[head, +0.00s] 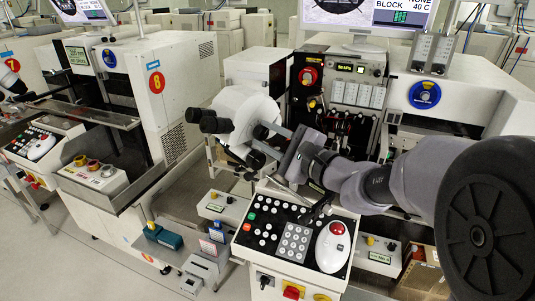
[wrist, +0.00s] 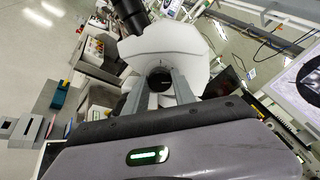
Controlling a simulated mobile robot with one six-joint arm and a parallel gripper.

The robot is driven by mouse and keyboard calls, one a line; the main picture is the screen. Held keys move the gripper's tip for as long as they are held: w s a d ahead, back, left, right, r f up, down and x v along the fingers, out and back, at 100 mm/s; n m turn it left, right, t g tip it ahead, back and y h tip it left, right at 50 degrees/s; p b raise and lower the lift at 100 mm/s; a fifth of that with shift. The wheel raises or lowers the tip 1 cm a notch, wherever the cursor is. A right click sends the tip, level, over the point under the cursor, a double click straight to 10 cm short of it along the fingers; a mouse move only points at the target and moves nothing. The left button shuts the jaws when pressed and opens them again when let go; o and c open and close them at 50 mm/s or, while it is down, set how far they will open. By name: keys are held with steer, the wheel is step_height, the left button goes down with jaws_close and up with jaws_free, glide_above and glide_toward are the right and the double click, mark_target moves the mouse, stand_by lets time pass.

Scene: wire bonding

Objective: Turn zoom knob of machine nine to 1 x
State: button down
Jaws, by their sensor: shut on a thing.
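The white microscope (head: 245,110) with black eyepieces stands over the machine right of the one marked 8. Its number is not visible, so I cannot tell from a label that it is machine nine. The dark round zoom knob (wrist: 159,80) on the microscope's side sits between my two fingers in the wrist view. My gripper (wrist: 160,88) is shut on this knob, one finger on each side. In the head view my gripper (head: 272,134) reaches the microscope from the right. The scale marks are too small to read, so the zoom setting cannot be told.
A sloped control panel (head: 252,255) with buttons and a white trackball mouse (head: 333,246) lies below my arm. A monitor (head: 370,18) and a rack with knobs and gauges (head: 350,95) stand behind. Machine 8 (head: 170,90) is at left, with an aisle between.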

steer(key=n+b, duration=0.1)
steer(key=b, duration=0.1)
steer(key=n+b, duration=0.2)
steer(key=shift+f, duration=0.35)
steer(key=n+b, duration=0.2)
steer(key=n, duration=0.1)
steer(key=shift+r+n, duration=0.3)
steer(key=n, duration=0.5)
steer(key=shift+r, duration=0.1)
steer(key=n, duration=0.5)
steer(key=shift+n, duration=0.3)
steer(key=c, duration=1)
jaws_free()
steer(key=shift+c, duration=0.2)
